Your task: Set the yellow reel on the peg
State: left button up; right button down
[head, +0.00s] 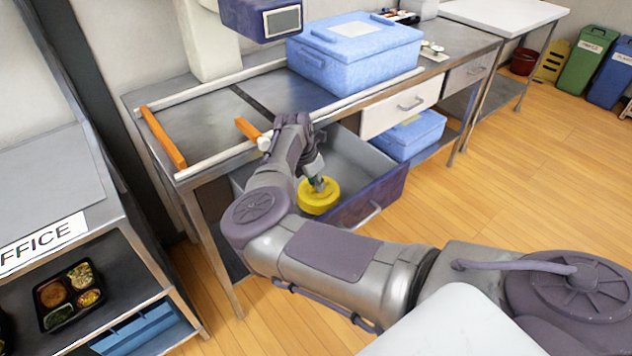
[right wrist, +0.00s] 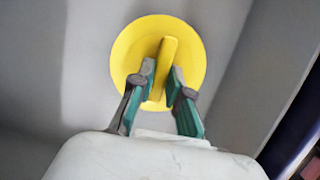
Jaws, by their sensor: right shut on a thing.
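The yellow reel (head: 318,199) is a round disc in or just above the open drawer (head: 373,196) under the bench; whether it touches the drawer floor I cannot tell. In the right wrist view the reel (right wrist: 133,55) has a raised yellow ridge across its middle. My right gripper (head: 317,181) is shut on that ridge; its green-padded fingers (right wrist: 163,77) stand on either side of it. I cannot make out a peg in either view. My left gripper is not in view.
The metal bench (head: 204,117) has white rails, orange bars (head: 162,137) and a blue lidded box (head: 354,50) on top. Another blue box (head: 409,134) is on the shelf below. A food tray (head: 70,296) lies on the left shelf. The wooden floor at right is largely clear.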

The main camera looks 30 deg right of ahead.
jog(key=shift+f, duration=0.15)
jog(key=shift+f+b, duration=0.3)
jog(key=shift+b, duration=0.2)
jog(key=shift+c, duration=2.4)
grip_release()
jog(key=shift+r+p, duration=2.5)
jog(key=shift+r, duration=1.5)
notch_tip(320, 180, up, 7)
jog(key=p, duration=0.3)
jog(key=shift+p, duration=0.35)
